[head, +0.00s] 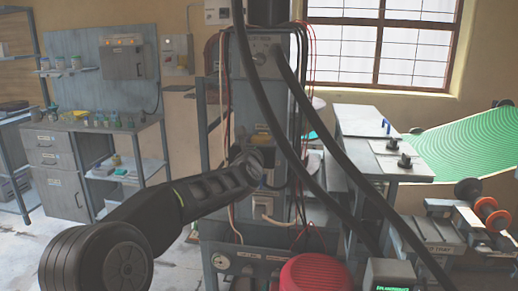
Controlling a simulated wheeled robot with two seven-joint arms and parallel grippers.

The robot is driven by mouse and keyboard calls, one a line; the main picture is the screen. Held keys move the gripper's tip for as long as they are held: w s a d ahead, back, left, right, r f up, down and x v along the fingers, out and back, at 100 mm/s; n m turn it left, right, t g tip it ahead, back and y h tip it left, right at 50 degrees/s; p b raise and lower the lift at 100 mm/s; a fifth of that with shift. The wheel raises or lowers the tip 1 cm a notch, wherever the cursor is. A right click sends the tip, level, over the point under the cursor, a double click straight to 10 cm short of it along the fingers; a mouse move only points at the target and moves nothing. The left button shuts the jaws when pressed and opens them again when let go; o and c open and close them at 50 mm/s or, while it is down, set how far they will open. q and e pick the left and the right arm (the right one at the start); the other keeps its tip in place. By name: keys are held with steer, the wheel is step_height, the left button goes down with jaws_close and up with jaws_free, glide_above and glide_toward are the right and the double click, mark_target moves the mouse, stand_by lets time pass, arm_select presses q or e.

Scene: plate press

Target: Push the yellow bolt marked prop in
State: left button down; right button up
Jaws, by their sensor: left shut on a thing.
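The grey press column (246,95) stands in the middle of the head view. A small yellow-orange part (262,139) shows on its front, partly behind a dark hose. I cannot read a mark on it or tell whether it is the prop bolt. My left gripper (257,161) reaches in from the left to the front of the column, just below this yellow part. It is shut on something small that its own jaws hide. My right gripper is out of view.
Thick black hoses (330,185) hang across the column and its right side. A red ribbed motor (315,274) stands low in front. A grey bench (375,150) and a green ribbed sheet (470,143) are at right. A workbench (105,130) stands back left.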

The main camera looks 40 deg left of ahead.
arm_select(q)
steer(key=shift+r, duration=0.2)
steer(key=c, duration=1)
jaws_free()
steer(key=o, duration=0.3)
steer(key=shift+w+a+f, duration=0.1)
steer(key=shift+w, duration=0.1)
steer(key=shift+o, duration=0.9)
steer(key=shift+s+f, duration=0.1)
steer(key=shift+s, duration=0.05)
steer(key=shift+s+d, duration=0.2)
steer(key=b+v, duration=0.3)
steer(key=v, duration=0.4)
